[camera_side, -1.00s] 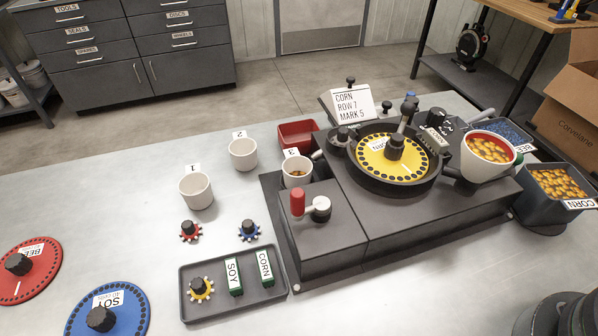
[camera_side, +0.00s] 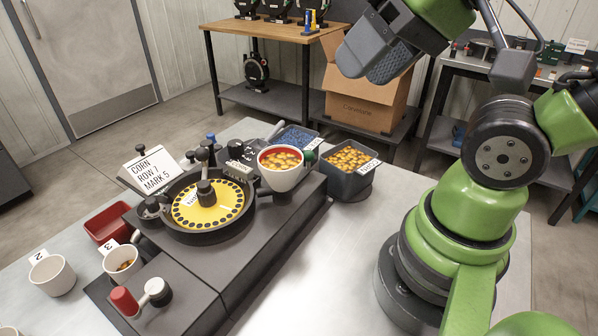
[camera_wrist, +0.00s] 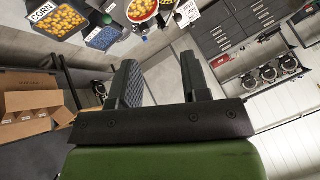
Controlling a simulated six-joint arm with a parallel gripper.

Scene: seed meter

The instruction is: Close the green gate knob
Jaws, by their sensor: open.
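The green gate knob (camera_side: 309,157) is a small green end on the right side of the white seed cup (camera_side: 283,178), which holds corn. The cup stands at the back right of the dark seed meter, beside the yellow disc (camera_side: 208,206). My gripper (camera_side: 366,72) is high at the top right, well above and apart from the knob. In the wrist view my gripper (camera_wrist: 159,64) is open with nothing between its fingers.
A corn bin (camera_side: 345,182) and a blue-seed bin (camera_side: 294,139) stand close to the cup. A red tray (camera_side: 107,223) and white cups lie at the left. A red-ended lever (camera_side: 124,300) is in front. A cardboard box (camera_side: 366,98) stands behind. Bare tabletop lies right of the meter.

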